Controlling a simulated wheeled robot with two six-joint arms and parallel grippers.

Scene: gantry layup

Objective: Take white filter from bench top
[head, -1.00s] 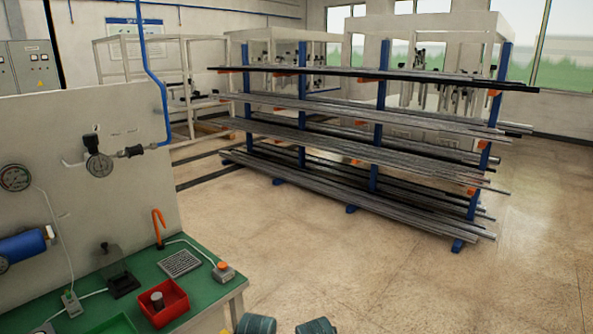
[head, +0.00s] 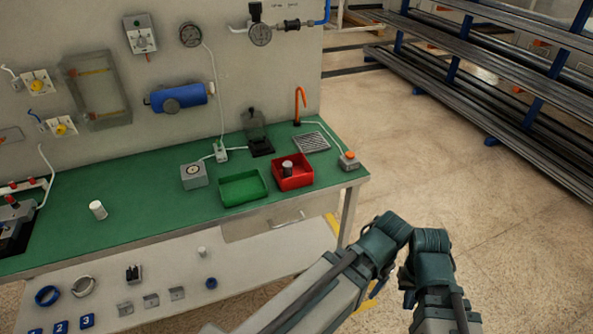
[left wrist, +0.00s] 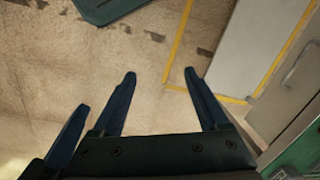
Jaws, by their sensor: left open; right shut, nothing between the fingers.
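A small white cylinder, the white filter (head: 97,209), stands slightly tilted in look on the green bench top (head: 140,190) at the left of the head view. Both my arms are at the lower right of that view, well apart from it. My left gripper (left wrist: 159,73) is open and empty above the floor in the left wrist view, where the filter does not show. My right gripper (head: 408,298) is shut and empty off the bench's right end; its fingertips are hard to make out.
The lower shelf (head: 240,275) carries rings and small parts, with another small white cylinder (head: 202,251). A pipe rack (head: 480,80) stands behind open floor.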

